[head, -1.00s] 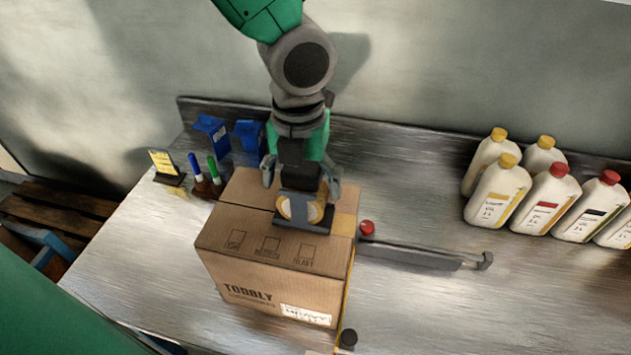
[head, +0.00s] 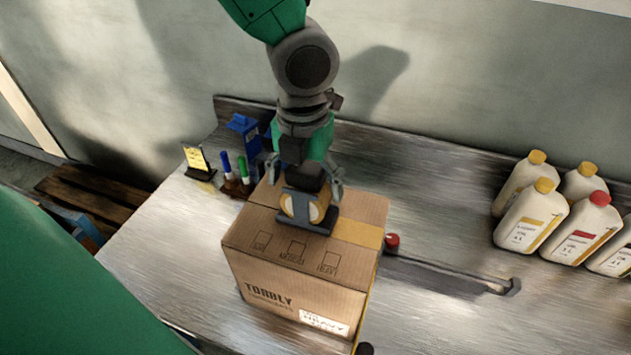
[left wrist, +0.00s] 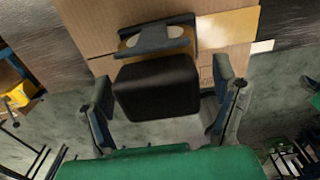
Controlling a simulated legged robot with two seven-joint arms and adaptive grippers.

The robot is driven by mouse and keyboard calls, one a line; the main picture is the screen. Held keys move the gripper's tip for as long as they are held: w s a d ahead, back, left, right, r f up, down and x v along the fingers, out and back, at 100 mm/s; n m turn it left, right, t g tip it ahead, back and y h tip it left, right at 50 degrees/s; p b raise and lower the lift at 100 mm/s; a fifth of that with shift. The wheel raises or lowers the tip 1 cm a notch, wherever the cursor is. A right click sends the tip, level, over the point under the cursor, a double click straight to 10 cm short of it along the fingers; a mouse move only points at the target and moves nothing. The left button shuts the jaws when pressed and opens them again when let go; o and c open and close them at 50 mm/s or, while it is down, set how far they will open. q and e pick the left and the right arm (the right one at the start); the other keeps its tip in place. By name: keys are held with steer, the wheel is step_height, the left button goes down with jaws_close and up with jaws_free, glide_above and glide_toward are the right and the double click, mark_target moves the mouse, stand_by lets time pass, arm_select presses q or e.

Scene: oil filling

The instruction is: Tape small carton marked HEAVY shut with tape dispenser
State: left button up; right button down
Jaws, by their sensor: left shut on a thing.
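The small brown carton (head: 296,284) stands on the metal bench with a HEAVY label (head: 324,322) low on its front. A yellowish tape strip (head: 359,232) lies across the right part of its top and runs down the right side. My left gripper (head: 305,182) is shut on the tape dispenser (head: 307,212), which rests at the top near the middle, left of the visible strip. In the left wrist view the dispenser (left wrist: 155,38) and its dark handle (left wrist: 155,88) sit between the fingers; the strip (left wrist: 228,33) shows beside it. My right gripper is out of view.
White bottles (head: 530,222) with yellow and red caps stand at the right. Blue cartons (head: 243,133), markers (head: 235,170) and a small yellow sign (head: 196,158) stand behind left. A grey bar (head: 450,272) and red knob (head: 392,240) lie right of the carton.

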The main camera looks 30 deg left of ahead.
arm_select(q)
steer(key=shift+s+a, duration=0.2)
steer(key=shift+a, duration=0.55)
steer(key=shift+s+a, duration=0.2)
steer(key=shift+a, duration=0.55)
steer(key=shift+s+a, duration=0.2)
steer(key=shift+a, duration=0.55)
steer(key=shift+s+a+f, duration=0.1)
steer(key=shift+s+a, duration=0.15)
steer(key=shift+a, duration=0.3)
steer(key=shift+s+a, duration=0.2)
steer(key=shift+a, duration=0.75)
steer(key=shift+s+a, duration=0.15)
steer(key=shift+a, duration=0.85)
steer(key=shift+s+a, duration=0.2)
steer(key=shift+a, duration=0.75)
steer(key=shift+r, duration=0.2)
step_height(320, 180, up, 8)
steer(key=shift+d, duration=0.1)
